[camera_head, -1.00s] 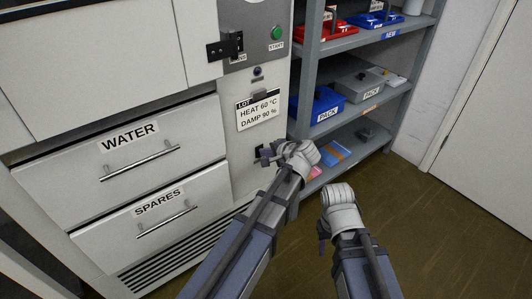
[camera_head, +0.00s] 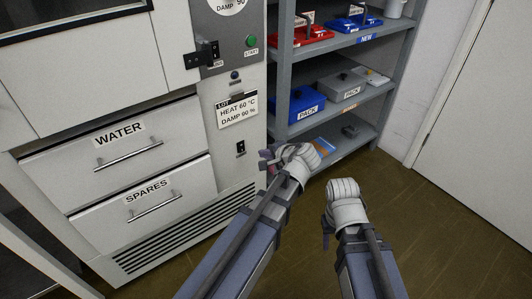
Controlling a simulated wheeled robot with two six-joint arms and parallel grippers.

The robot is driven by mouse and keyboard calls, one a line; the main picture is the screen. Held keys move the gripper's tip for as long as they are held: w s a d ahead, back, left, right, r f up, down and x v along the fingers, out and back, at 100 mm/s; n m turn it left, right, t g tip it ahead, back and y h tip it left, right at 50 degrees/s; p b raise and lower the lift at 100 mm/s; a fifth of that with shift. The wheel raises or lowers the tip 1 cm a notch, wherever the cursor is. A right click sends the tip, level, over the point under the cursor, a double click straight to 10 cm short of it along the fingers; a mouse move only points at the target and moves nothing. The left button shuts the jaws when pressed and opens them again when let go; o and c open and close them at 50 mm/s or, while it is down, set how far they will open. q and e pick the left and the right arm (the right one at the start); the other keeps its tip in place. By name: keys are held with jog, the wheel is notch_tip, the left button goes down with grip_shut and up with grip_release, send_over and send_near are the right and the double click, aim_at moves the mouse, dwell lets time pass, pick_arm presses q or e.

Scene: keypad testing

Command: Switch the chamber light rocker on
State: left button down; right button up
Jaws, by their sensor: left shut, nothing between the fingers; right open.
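The rocker is a small black switch (camera_head: 241,148) on the light grey cabinet panel, below the lot card. Its on or off position is too small to tell. My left gripper (camera_head: 266,160) is shut and empty, just to the right of the rocker in the picture and apart from it. My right gripper (camera_head: 327,234) hangs low over the floor, well to the right of the cabinet. Its fingers are small and partly hidden, and it is open.
The cabinet has a green start button (camera_head: 251,41), a black latch (camera_head: 203,54), a lot card (camera_head: 237,111), a water drawer (camera_head: 75,155) and a spares drawer (camera_head: 105,205). A grey shelf unit (camera_head: 345,44) with trays and boxes stands right of it. Floor (camera_head: 440,230) is clear at right.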

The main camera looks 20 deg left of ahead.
pick_arm(q)
jog(key=shift+f, duration=0.1)
pick_arm(e)
jog(key=shift+f, duration=0.1)
pick_arm(q)
jog(key=shift+d+f+b, duration=0.15)
jog(key=shift+f+b, duration=0.5)
pick_arm(e)
jog(key=shift+s+d+f, duration=0.1)
jog(key=shift+d+f, duration=0.15)
jog(key=shift+f, duration=0.35)
jog(key=shift+f, duration=0.1)
